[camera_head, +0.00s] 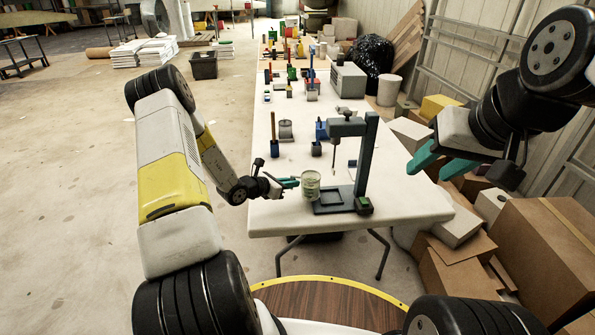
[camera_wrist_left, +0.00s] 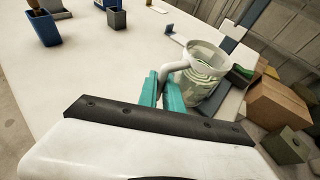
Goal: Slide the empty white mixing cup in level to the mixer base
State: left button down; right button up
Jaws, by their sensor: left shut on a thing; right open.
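The mixing cup (camera_head: 311,184) is pale and greenish-white with streaks, and looks about upright in the head view. My left gripper (camera_head: 292,183) is shut on its handle from the left; the left wrist view shows the teal fingers (camera_wrist_left: 163,88) at the handle of the cup (camera_wrist_left: 204,75). The cup is at the left edge of the mixer base (camera_head: 333,208), a dark frame under the grey mixer stand (camera_head: 367,155). I cannot tell whether the cup touches the base or table. My right gripper (camera_head: 432,167) is open and empty, right of the table.
The white table (camera_head: 275,215) runs away from me, with tools, small bins and a grey box (camera_head: 348,80) farther back. The mixer's shaft (camera_head: 334,155) hangs right of the cup. Blue and grey bins (camera_wrist_left: 47,28) stand behind. Cardboard boxes (camera_head: 545,245) crowd the right side.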

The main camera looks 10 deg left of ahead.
pick_arm(q)
jog(key=shift+w+d, duration=0.25)
jog(key=shift+d, duration=0.6)
jog(key=shift+w+d, duration=0.25)
jog(key=shift+d, duration=0.6)
jog(key=shift+w+d, duration=0.3)
jog(key=shift+d, duration=0.65)
jog(key=shift+w+d, duration=0.25)
jog(key=shift+d, duration=0.7)
jog(key=shift+f, duration=1.05)
jog(key=c, duration=0.9)
grip_release()
jog(key=shift+c, duration=0.2)
jog(key=shift+s, duration=0.1)
jog(key=shift+d, duration=0.15)
jog(key=shift+s, duration=0.1)
